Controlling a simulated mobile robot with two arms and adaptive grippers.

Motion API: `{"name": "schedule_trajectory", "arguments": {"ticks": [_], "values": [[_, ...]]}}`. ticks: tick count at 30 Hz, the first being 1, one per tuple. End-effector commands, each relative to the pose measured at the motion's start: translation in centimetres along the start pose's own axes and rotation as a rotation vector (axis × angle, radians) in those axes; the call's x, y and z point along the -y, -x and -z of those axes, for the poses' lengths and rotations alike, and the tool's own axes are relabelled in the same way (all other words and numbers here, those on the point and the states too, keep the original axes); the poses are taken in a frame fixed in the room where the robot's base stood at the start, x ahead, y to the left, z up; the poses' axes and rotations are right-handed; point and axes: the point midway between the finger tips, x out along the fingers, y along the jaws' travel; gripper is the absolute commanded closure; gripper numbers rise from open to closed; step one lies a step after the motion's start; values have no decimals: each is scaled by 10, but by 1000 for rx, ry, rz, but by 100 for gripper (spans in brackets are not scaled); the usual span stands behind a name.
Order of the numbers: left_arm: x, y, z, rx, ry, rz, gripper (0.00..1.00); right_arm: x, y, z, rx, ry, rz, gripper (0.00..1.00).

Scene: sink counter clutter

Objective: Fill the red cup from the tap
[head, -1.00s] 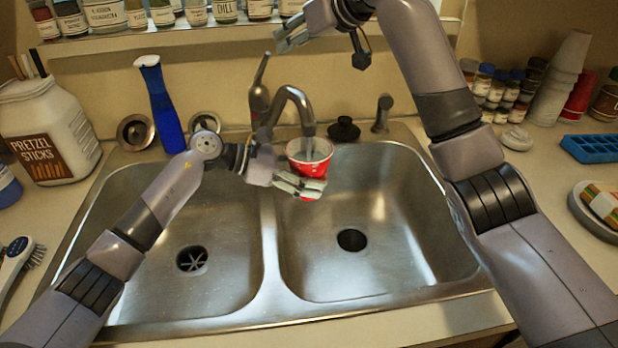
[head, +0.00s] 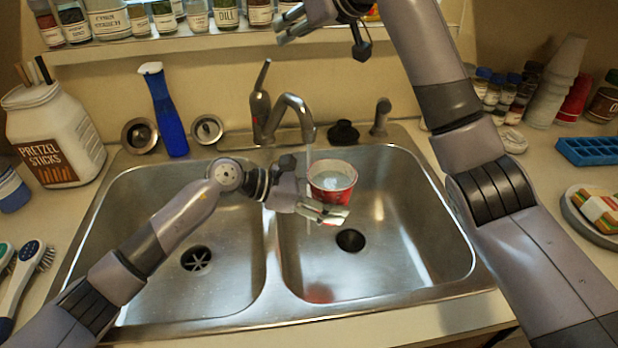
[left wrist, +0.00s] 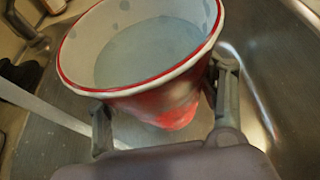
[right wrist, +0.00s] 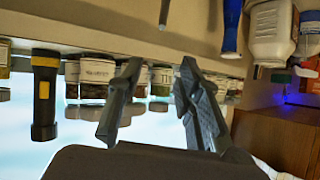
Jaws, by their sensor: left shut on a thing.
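The red cup (head: 334,182) is upright above the right basin, with pale water inside; the left wrist view shows the water (left wrist: 150,50) high, below the white rim. My left gripper (head: 322,212) is shut on the cup, its fingers on either side of the lower wall. The tap (head: 292,104) is running. Its stream (head: 308,152) falls beside the cup, just left of it, into the basin; the left wrist view shows the stream (left wrist: 45,108) outside the cup. The tap's lever (head: 261,78) points up. My right gripper (right wrist: 155,105) is open and empty near the shelf.
The double sink (head: 225,270) has a divider left of the cup. A blue bottle (head: 166,115), a black stopper (head: 343,132) and a small side spout (head: 381,117) stand behind it. Jars line the shelf (head: 200,40). The right basin around the cup is mostly clear.

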Motion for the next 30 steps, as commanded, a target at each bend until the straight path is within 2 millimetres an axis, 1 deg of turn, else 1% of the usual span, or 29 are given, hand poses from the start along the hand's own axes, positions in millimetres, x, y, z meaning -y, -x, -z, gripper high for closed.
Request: {"name": "schedule_trajectory", "arguments": {"ticks": [8,10,13,15,18,20,22,26,30], "values": [[0,0,0,0,0,-1,47,0,0,0,-1,0,-1,67],[0,0,0,0,0,-1,48,-3,-2,-4,-13,0,-8,67],[0,0,0,0,0,-1,48,-10,-8,-16,-56,1,-23,67],[0,0,0,0,0,0,48,-11,-13,-27,-90,3,-24,67],[0,0,0,0,0,0,48,-8,-20,-42,-124,2,-14,67],[0,0,0,0,0,0,48,-5,-23,-48,-137,2,-6,67],[0,0,0,0,0,0,48,-3,-29,-51,-144,-1,1,67],[0,0,0,0,0,0,48,-1,-44,-48,-146,-2,5,67],[0,0,0,0,0,0,48,-2,-68,-45,-144,-4,3,67]]}}
